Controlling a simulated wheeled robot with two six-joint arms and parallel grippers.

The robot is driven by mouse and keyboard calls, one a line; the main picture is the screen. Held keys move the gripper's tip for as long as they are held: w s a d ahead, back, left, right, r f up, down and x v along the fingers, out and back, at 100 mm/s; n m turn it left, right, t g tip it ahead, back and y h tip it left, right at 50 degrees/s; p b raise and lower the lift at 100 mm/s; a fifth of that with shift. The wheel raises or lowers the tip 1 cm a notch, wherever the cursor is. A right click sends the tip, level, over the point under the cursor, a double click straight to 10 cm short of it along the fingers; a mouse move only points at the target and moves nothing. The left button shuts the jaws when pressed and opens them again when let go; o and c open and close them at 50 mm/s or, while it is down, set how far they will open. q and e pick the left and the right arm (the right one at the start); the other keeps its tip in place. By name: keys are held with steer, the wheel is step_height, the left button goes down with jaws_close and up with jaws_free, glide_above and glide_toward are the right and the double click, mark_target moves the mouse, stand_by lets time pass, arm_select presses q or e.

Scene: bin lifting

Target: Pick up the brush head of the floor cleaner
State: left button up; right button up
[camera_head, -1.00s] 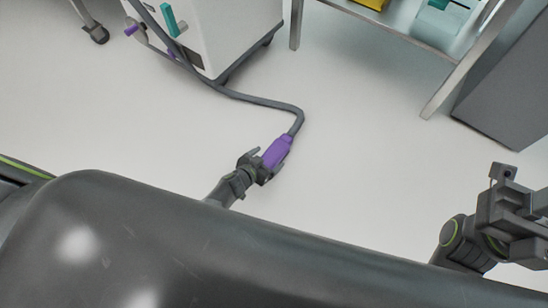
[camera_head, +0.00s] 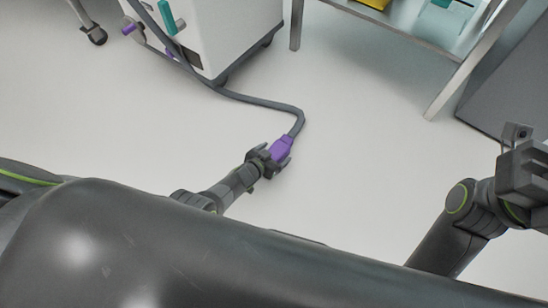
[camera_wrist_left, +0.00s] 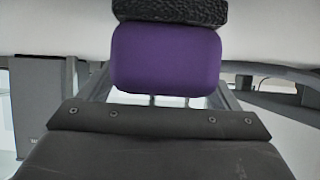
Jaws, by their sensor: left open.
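The purple brush head (camera_head: 282,147) lies on the floor at the end of a grey hose (camera_head: 262,101). My left gripper (camera_head: 278,159) is open at its lower end, with a finger on either side of it. In the left wrist view, the purple brush head (camera_wrist_left: 165,60) fills the space between the fingers, with a black textured strip (camera_wrist_left: 170,12) along its top. I cannot tell whether the fingers touch it. My right gripper (camera_head: 524,160) is at the right edge, partly cut off, away from the brush head. Its jaws do not show clearly.
The white floor cleaner body (camera_head: 215,40) stands on casters at the upper left, with the hose running from it. A metal table (camera_head: 405,28) is at the upper right, beside a grey cabinet (camera_head: 510,90). The floor around the brush head is clear.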

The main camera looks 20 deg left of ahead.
arm_select(q)
steer(key=c, duration=1.2)
steer(key=shift+r, duration=0.2)
